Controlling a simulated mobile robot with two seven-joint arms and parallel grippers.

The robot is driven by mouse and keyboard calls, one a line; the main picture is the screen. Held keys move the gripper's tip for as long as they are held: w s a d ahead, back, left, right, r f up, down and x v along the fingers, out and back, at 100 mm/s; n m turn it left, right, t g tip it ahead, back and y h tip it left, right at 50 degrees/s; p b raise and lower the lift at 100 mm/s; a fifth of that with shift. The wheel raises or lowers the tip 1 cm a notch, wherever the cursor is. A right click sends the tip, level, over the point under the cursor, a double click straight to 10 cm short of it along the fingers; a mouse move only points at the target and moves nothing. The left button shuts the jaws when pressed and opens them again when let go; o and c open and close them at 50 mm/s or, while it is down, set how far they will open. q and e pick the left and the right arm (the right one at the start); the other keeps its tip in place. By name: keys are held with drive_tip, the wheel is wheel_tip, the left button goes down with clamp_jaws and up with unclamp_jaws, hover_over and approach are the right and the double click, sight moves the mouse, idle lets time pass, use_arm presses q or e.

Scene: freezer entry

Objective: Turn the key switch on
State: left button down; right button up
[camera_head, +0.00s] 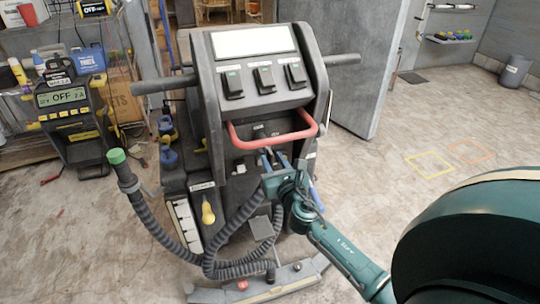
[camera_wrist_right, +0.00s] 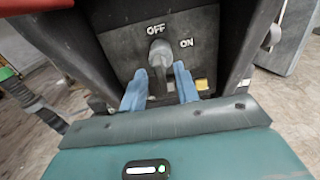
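The key switch (camera_wrist_right: 160,52) is a grey knob on the dark front panel of a floor-cleaning machine (camera_head: 203,130). In the right wrist view "OFF" is printed above it and "ON" to its upper right; the knob looks upright, under OFF. My right gripper (camera_wrist_right: 159,69) has its two blue fingers apart, one on each side of the key, with gaps visible, so it seems not clamped. In the head view the right gripper (camera_head: 272,158) is below the red handle (camera_head: 272,142), at the panel; the key is hard to make out there. My left gripper is not in view.
The red handle overhangs the panel. A ribbed hose (camera_head: 150,220) curls at the machine's left. A yellow-black charger (camera_head: 68,115) reading OFF stands by shelves.

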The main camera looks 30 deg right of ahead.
sight(272, 159)
drive_tip(key=shift+x, duration=1.6)
clamp_jaws()
